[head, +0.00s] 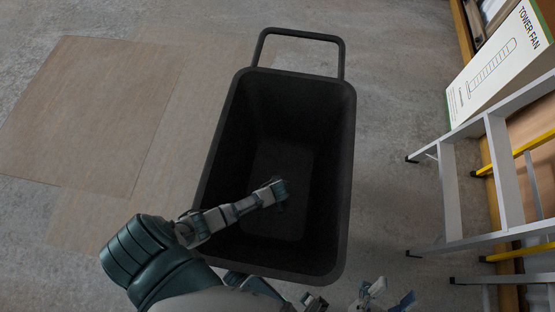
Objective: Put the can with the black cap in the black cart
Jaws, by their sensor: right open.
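The black cart (348,130) stands in the middle of the head view, its open top facing me and its handle at the far end. Its inside is dark, and I see no can in it. No can with a black cap shows anywhere in view. My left arm reaches from the lower left over the cart's near left rim. The end of that arm, with my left gripper (275,192), is over the opening; its fingers are not clear. My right gripper (378,296) is at the bottom edge, right of the cart's near end, open with nothing seen in it.
A grey stepladder (498,170) with yellow parts stands at the right. A tower fan box (497,68) is behind it at the upper right. Flat brown sheets (90,110) lie on the concrete floor at the left. The floor between cart and ladder is clear.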

